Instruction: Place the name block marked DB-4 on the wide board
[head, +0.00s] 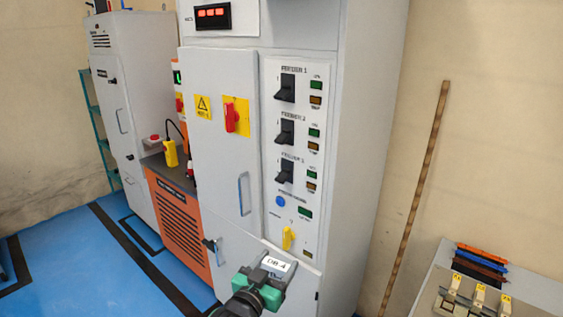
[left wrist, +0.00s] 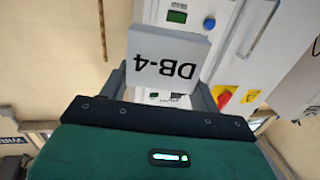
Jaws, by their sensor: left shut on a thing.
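My left gripper (head: 264,279) is shut on a white name block (head: 275,264) with dark lettering, in front of the lower part of the grey cabinet in the head view. In the left wrist view the block (left wrist: 167,62) shows upside down and reads DB-4. It sits between the grey fingers of the gripper (left wrist: 165,92), held up in the air. I cannot pick out the wide board for certain in either view. My right gripper is in neither view.
The grey cabinet (head: 225,150) carries black feeder switches (head: 287,88), a red switch (head: 231,115) and a yellow handle (head: 288,238). A bench (head: 535,287) with coloured strips and yellow-tagged parts stands at lower right. An orange unit (head: 180,225) stands left. Blue floor (head: 75,270) is open.

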